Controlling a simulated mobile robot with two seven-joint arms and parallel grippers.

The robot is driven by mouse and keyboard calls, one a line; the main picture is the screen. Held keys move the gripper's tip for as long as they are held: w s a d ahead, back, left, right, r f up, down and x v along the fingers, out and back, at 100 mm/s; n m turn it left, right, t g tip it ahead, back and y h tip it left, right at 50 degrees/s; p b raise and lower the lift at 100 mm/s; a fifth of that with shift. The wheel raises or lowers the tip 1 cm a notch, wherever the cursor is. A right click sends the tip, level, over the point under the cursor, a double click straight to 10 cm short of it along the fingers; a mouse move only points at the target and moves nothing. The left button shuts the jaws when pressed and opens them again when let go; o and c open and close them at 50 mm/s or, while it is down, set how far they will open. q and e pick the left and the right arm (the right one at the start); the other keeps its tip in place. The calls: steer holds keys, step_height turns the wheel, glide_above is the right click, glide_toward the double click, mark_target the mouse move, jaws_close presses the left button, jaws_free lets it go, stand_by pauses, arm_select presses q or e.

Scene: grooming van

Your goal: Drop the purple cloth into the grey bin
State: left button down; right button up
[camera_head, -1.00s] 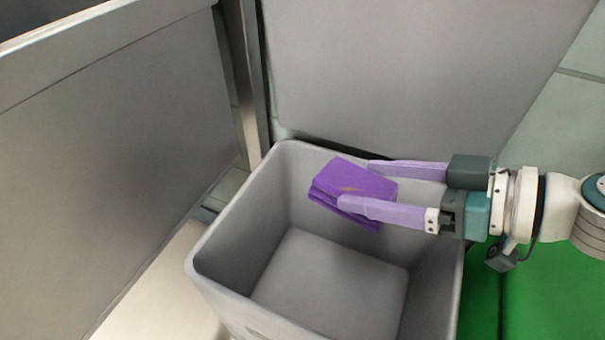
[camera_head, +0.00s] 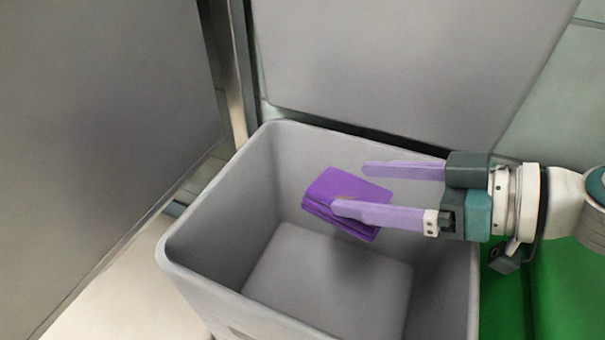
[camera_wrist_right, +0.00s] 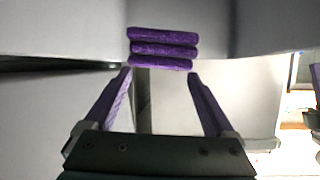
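The purple cloth (camera_head: 345,188), a folded stack of layers, is in the air inside the opening of the grey bin (camera_head: 215,232). A dark shadow lies on the bin floor below it. My right gripper (camera_head: 349,188) reaches over the bin from the right with its fingers apart. A gap shows between the upper finger and the cloth; the lower finger overlaps it in view. In the right wrist view the cloth (camera_wrist_right: 163,48) lies just beyond the open fingertips (camera_wrist_right: 160,72), not between them. My left gripper is not in view.
A grey panel (camera_head: 400,65) stands behind the bin, and a grey wall (camera_head: 95,140) is at the left with a metal post (camera_head: 235,80) between. A green surface (camera_head: 565,285) lies right of the bin. The bin floor (camera_head: 325,285) looks empty.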

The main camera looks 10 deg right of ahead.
steer(key=shift+o, duration=0.6)
steer(key=shift+r, duration=0.1)
steer(key=shift+r+p, duration=0.4)
step_height(320, 180, up, 19)
steer(key=p, duration=1.3)
